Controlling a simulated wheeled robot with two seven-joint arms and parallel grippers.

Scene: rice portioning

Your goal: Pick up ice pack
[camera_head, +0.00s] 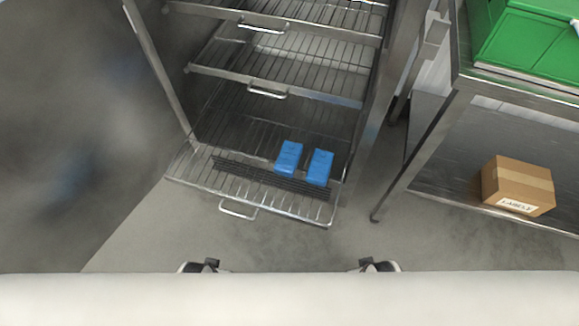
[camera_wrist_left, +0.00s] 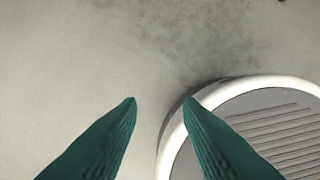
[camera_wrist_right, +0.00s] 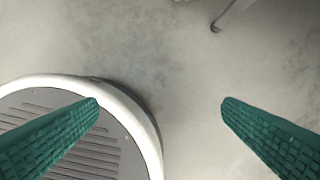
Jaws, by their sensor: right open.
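Two blue ice packs lie side by side on the lowest, pulled-out wire shelf (camera_head: 190,168) of a metal rack in the head view. One is the left ice pack (camera_head: 289,158), the other the right ice pack (camera_head: 320,167). My left gripper (camera_wrist_left: 160,100) has its green fingers apart with nothing between them, over bare floor. My right gripper (camera_wrist_right: 160,102) has its fingers wide apart and empty, also over floor. In the head view only small dark parts of both arms show near the bottom edge, well short of the shelf. No ice pack shows in either wrist view.
More wire shelves with handles (camera_head: 268,93) sit above the ice packs. On the right stands a metal table with a green crate (camera_head: 530,40) on top and a cardboard box (camera_head: 517,186) on its lower shelf. Floor (camera_head: 290,240) before the rack is clear.

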